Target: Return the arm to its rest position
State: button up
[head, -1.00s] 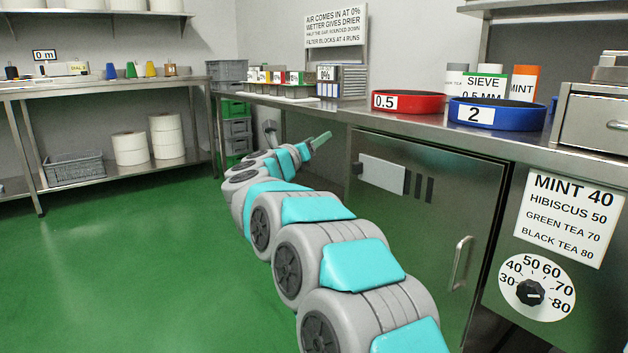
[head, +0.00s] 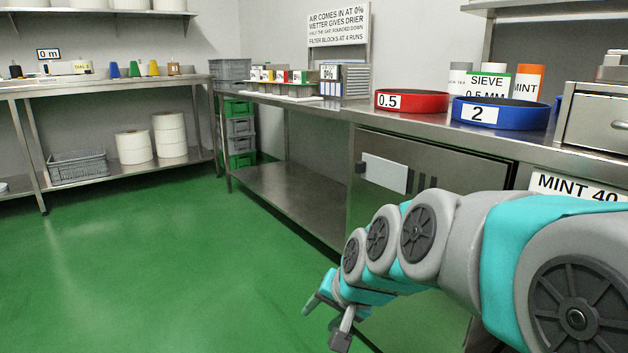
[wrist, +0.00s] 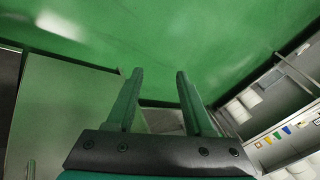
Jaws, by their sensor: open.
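My arm reaches in from the right edge of the head view, folded low in front of the steel cabinet (head: 440,170). My gripper (head: 325,318) is at its end, over the green floor and pointing down and to the left. In the wrist view my gripper (wrist: 158,75) shows two green fingers spread apart with nothing between them. Beyond the fingers is bare green floor (wrist: 200,40). The arm hides the cabinet's lower part and most of the dial and label area at the right.
The steel counter holds a red sieve (head: 412,101), a blue sieve (head: 500,113) and a steel drawer unit (head: 598,120). A shelf table (head: 105,84) stands at the back left. Green and grey crates (head: 240,130) are stacked in the corner. The floor at left is open.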

jog(key=s+d+f+n+g+h, duration=0.1)
jog(key=s+d+f+g, duration=0.2)
jog(key=s, duration=0.5)
jog(key=s+d+f+n+g+h, duration=0.1)
jog(key=s+d+f+n+g, duration=0.15)
jog(key=s+d, duration=0.5)
jog(key=s+d+f+g+h, duration=0.2)
jog(key=s+f, duration=0.1)
jog(key=s, duration=0.7)
notch_tip(320, 180, up, 12)
jog(key=p, duration=1.2)
jog(key=shift+s+d, duration=0.25)
jog(key=shift+d, duration=0.2)
jog(key=shift+n, duration=0.25)
